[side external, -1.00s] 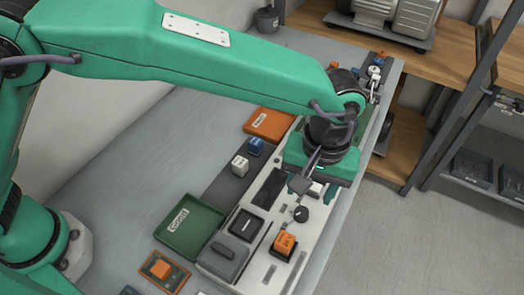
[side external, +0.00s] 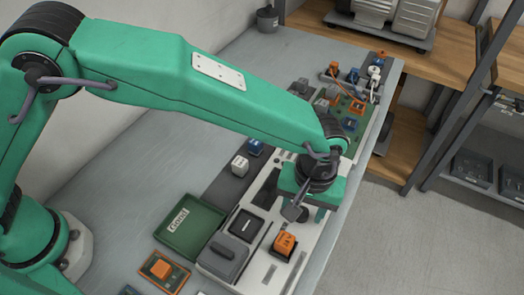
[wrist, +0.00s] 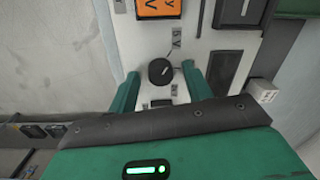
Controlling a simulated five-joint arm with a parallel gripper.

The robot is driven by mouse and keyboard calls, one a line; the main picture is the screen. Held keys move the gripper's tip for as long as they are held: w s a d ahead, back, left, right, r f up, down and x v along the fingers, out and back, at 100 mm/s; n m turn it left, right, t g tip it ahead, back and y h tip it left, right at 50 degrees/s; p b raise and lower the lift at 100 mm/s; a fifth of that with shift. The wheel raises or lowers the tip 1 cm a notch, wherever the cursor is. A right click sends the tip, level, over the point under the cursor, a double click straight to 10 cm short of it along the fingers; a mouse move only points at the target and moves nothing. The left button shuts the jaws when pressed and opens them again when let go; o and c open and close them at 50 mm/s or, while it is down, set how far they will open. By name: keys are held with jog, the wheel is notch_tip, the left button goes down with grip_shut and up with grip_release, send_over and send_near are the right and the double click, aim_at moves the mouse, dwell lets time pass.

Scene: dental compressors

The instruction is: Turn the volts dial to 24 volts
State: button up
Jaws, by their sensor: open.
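In the wrist view, a round black dial (wrist: 160,71) with a small pale mark sits on the light panel (wrist: 198,50). My gripper (wrist: 161,75) is open, with one green finger to each side of the dial and a gap on both sides. In the side view my gripper (side external: 305,212) is low over the panel (side external: 262,262) and hides the dial. An orange block (side external: 284,243) sits on the panel near the gripper; it also shows at the top of the wrist view (wrist: 155,8).
A black square part (side external: 246,223) and a grey part (side external: 224,255) sit left of the orange block. A green tray (side external: 207,246) lies beside the panel. White (side external: 240,165) and blue (side external: 255,147) blocks stand on a dark strip. A green board (side external: 340,117) lies farther back.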

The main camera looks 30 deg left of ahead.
jog(key=c, duration=1)
